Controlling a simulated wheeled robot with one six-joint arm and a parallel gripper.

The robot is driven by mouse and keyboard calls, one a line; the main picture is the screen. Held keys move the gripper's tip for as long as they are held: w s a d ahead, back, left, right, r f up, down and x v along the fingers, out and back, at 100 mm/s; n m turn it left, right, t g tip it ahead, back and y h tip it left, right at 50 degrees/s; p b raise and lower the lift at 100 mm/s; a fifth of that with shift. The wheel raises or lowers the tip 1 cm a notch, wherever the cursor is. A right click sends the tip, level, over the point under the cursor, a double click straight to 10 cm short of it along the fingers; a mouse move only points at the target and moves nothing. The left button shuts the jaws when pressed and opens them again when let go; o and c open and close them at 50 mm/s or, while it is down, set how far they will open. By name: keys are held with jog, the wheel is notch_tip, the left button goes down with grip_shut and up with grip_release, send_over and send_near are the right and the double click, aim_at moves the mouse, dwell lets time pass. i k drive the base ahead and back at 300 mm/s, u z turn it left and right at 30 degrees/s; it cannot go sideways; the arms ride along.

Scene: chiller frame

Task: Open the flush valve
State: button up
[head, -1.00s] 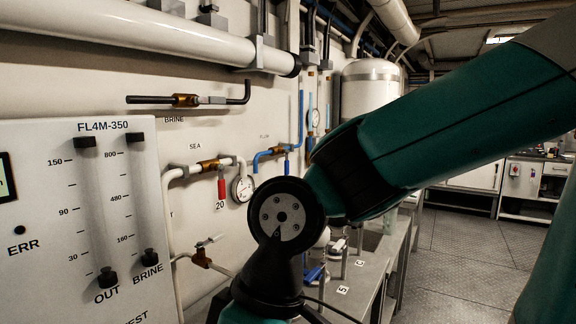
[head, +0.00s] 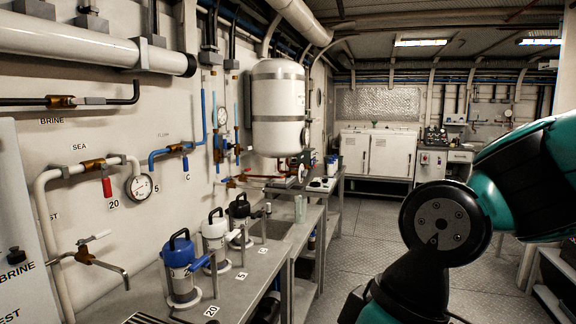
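A brass valve (head: 180,147) sits on a blue pipe on the left wall, below a small label that appears to read FLUSH (head: 164,135). Its blue handle (head: 186,163) hangs straight down, across the level run of the pipe. A tag marked C (head: 187,177) is under the handle. My arm fills the right side of the head view, well apart from this valve. My gripper is out of the picture.
The SEA valve (head: 95,164) with a red handle and a round gauge (head: 140,187) are left of the blue pipe. A grey bench (head: 238,282) below holds a blue-topped canister (head: 181,267), a white one (head: 215,240) and a black one (head: 240,215). Open floor (head: 362,220) lies right of the bench.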

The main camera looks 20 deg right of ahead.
aim_at(185, 160)
jog(key=z, duration=0.15)
jog(key=k, duration=0.35)
jog(key=z, duration=1)
jog(key=i, duration=1.45)
jog(key=u, duration=0.45)
jog(key=i, duration=0.9)
jog(key=u, duration=1.4)
jog(key=i, duration=0.7)
jog(key=u, duration=0.75)
